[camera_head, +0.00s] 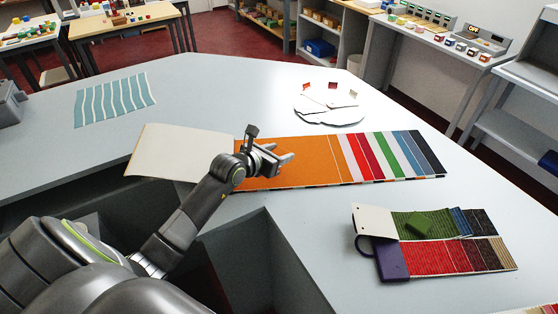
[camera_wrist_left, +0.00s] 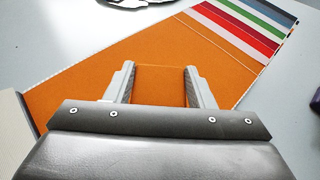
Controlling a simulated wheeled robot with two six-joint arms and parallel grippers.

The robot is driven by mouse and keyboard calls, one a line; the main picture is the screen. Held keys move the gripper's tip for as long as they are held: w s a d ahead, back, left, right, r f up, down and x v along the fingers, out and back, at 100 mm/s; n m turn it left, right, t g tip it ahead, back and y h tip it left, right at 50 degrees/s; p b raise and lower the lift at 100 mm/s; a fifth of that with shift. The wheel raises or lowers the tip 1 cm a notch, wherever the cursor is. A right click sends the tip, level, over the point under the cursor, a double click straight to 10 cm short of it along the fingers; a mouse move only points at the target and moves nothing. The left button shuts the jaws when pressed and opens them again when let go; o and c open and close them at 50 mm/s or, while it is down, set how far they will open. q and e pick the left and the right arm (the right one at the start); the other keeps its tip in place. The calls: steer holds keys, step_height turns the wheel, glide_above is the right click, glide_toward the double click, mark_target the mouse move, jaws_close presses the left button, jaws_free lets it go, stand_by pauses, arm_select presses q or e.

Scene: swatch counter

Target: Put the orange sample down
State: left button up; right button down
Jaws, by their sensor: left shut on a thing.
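The orange sample (camera_head: 312,158) is a wide orange sheet in the long swatch book on the grey counter. It also fills much of the left wrist view (camera_wrist_left: 95,70). My left gripper (camera_head: 288,160) is over its middle, and its fingers (camera_wrist_left: 160,78) stand apart with orange between them. A thin edge line runs between the fingertips. The gripper is shut on the orange sample; how far the held part is above the book is hard to tell. My right gripper is not in view.
The book's cream cover (camera_head: 172,152) lies at left, with white, red, green, blue and dark strips (camera_head: 395,155) at right. A second swatch set (camera_head: 440,255), a round white fan (camera_head: 330,108) and a blue striped sheet (camera_head: 115,98) lie around it. Counter between them is clear.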

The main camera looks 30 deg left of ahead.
arm_select(q)
step_height(320, 180, down, 4)
steer(key=shift+f, duration=0.1)
steer(key=o, duration=0.9)
steer(key=shift+o, duration=0.2)
